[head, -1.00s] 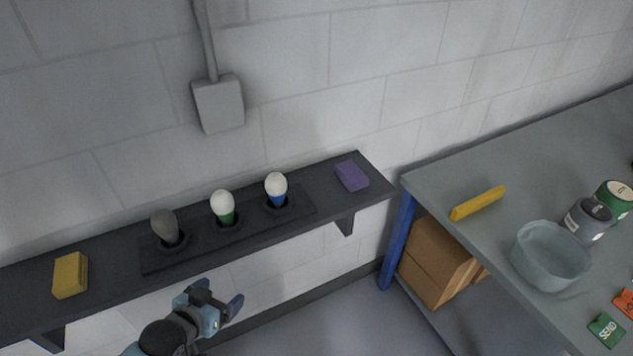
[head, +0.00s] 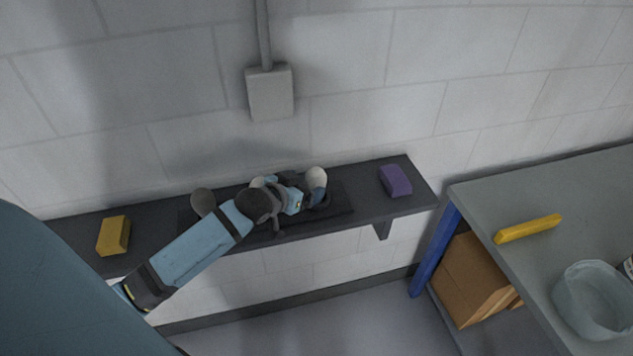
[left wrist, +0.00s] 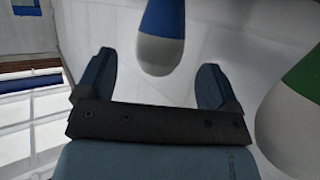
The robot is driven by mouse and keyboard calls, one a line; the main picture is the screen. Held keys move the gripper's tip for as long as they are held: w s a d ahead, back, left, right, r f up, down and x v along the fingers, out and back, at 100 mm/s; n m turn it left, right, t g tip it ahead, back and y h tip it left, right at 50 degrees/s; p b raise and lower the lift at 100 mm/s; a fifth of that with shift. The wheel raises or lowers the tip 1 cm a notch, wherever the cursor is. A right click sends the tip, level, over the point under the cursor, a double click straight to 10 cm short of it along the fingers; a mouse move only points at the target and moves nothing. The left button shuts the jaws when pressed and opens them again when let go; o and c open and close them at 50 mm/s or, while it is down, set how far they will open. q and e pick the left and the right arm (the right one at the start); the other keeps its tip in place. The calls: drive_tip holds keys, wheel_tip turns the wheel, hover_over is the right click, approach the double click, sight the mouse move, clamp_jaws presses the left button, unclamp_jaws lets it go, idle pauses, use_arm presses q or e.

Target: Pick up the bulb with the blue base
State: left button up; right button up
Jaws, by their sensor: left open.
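The bulb with the blue base has a white globe (head: 316,177) and stands in the holder strip on the dark wall shelf. In the left wrist view the blue-base bulb (left wrist: 160,45) shows between my two fingers, beyond their tips or level with them; I cannot tell which. My left gripper (head: 311,193) is open at this bulb, and its fingers (left wrist: 156,75) hold nothing that I can see. The green-base bulb (left wrist: 294,115) is to the right in the wrist view; in the head view my arm mostly hides it. My right gripper is not in view.
A grey bulb (head: 203,201) stands in the strip left of my wrist. A yellow block (head: 114,235) and a purple block (head: 395,180) lie on the shelf (head: 412,203). A workbench (head: 490,195) at right carries a yellow bar (head: 528,228) and a translucent bowl (head: 592,300).

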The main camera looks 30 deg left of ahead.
sight(316, 181)
use_arm(q)
drive_tip(key=x, duration=0.5)
drive_tip(key=shift+w+f+p, duration=0.15)
drive_tip(key=shift+w+p, duration=0.15)
drive_tip(key=shift+p, duration=0.1)
drive_tip(key=c, duration=1)
